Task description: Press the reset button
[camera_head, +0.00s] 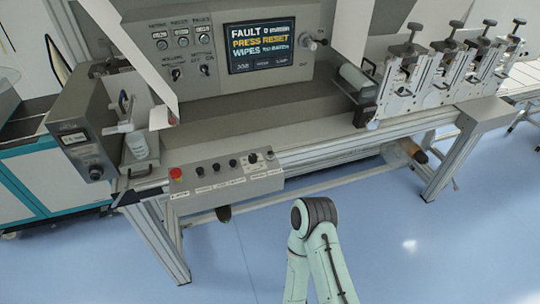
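A low control panel (228,182) sits on the front edge of the machine. It carries a red round button (176,173) at its left end and a row of several small dark buttons or knobs (216,167) to the right. The labels under them are too small to read, so I cannot tell which is the reset button. The screen (262,45) above reads "FAULT", "PRESS RESET" and "WIPES". Neither of my grippers is visible. One of my arms rises at the bottom centre, its bent joint below and to the right of the panel.
Several clamp units (402,85) line the right side. A metal frame leg (452,160) stands at the right. The blue floor (420,240) in front is mostly clear.

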